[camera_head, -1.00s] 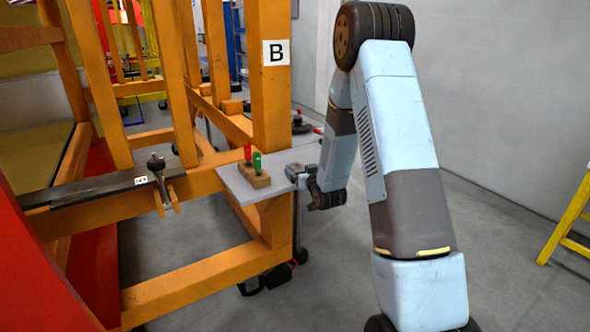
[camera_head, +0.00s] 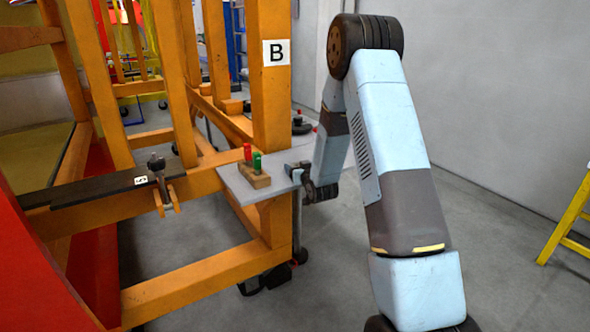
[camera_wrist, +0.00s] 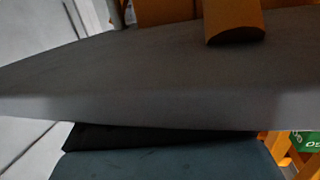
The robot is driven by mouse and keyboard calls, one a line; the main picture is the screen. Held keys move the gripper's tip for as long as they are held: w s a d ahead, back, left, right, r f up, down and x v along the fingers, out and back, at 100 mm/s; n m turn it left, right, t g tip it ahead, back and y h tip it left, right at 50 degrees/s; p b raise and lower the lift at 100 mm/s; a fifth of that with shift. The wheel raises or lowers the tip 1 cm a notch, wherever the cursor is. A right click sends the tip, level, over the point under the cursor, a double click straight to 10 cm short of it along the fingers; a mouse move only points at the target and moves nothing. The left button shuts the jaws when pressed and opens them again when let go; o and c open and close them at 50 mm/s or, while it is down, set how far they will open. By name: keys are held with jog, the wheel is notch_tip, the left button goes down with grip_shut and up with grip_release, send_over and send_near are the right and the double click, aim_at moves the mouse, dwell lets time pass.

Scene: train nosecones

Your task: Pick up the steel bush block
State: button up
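No part is clearly recognisable as the steel bush block. A small tan block (camera_head: 256,180) with a red piece (camera_head: 247,152) and a green piece (camera_head: 257,161) standing on it sits on a grey plate (camera_head: 234,186) by the orange frame. My gripper (camera_head: 297,172) is at the plate's right edge, just right of the tan block. Its fingers are too small and dark to tell open from shut. In the wrist view, the grey surface (camera_wrist: 150,80) fills the middle, and no fingers are clearly visible.
The orange frame's upright post (camera_head: 271,100), marked B, stands behind the plate. A dark bar (camera_head: 100,188) with a clamp (camera_head: 159,180) lies on the frame at left. A yellow stand (camera_head: 568,220) is at far right. Open floor lies between it and my arm.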

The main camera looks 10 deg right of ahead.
jog(key=c, duration=0.8)
jog(key=shift+r, duration=0.1)
jog(key=shift+c, duration=0.3)
